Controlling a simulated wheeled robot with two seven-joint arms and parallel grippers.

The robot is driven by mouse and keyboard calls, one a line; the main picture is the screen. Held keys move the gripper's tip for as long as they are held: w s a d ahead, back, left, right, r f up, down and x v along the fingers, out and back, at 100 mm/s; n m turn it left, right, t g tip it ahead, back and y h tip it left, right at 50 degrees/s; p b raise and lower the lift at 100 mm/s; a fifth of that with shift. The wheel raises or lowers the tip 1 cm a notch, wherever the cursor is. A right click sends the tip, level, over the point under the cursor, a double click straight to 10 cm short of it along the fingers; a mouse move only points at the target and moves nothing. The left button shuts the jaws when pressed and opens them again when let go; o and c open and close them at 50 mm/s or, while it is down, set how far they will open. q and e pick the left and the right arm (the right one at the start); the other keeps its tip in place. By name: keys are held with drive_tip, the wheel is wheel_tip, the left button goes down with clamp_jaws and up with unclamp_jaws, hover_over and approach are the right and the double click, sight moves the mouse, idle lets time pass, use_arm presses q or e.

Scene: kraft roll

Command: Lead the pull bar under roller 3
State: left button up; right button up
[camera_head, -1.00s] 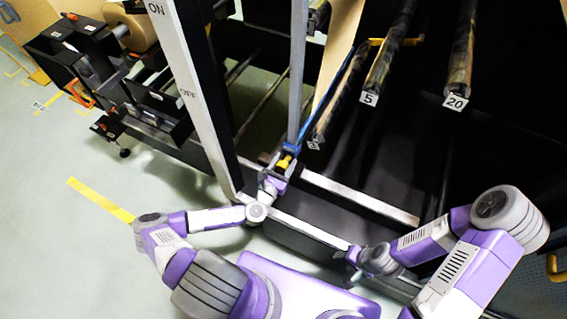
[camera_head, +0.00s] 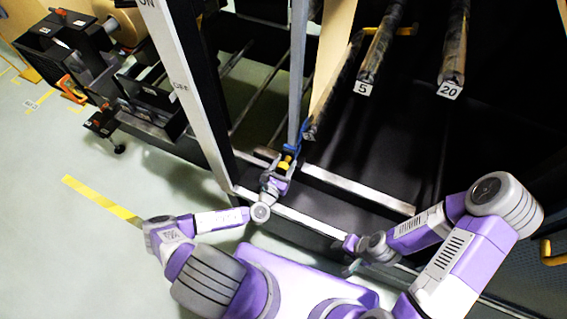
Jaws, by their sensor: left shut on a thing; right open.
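My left gripper (camera_head: 282,172) is shut on a yellow piece (camera_head: 286,161), which looks like one end of the pull bar, beside the foot of the grey upright. A blue strip (camera_head: 302,138) rises from the grip and then is lost behind a dark roller. Another yellow piece (camera_head: 403,31) shows at the upper right, behind the roller tagged 5; I cannot tell whether it belongs to the same bar. My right gripper (camera_head: 350,250) is low by the front rail, open and empty.
Roller 5 (camera_head: 382,45) and roller 20 (camera_head: 455,45) hang to the right. A brown paper web (camera_head: 336,45) runs down beside the grey upright (camera_head: 298,75). A white post (camera_head: 182,90) stands left of my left gripper. The front rail (camera_head: 290,215) crosses below.

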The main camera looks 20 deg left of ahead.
use_arm(q)
drive_tip(key=shift+r, duration=0.1)
drive_tip(key=shift+s+d+f, duration=0.1)
drive_tip(key=shift+d+f, duration=0.1)
drive_tip(key=shift+d, duration=0.65)
drive_tip(key=shift+w+d+f, duration=0.1)
drive_tip(key=shift+d+f, duration=0.15)
drive_tip(key=shift+d, duration=0.55)
drive_tip(key=shift+s+d+f, duration=0.1)
drive_tip(key=shift+d+f, duration=0.1)
drive_tip(key=shift+d, duration=0.65)
drive_tip(key=shift+c, duration=0.2)
drive_tip(key=d+r+p, duration=0.2)
drive_tip(key=d+r, duration=0.3)
drive_tip(key=shift+s+p, duration=0.25)
drive_tip(key=shift+p, duration=0.15)
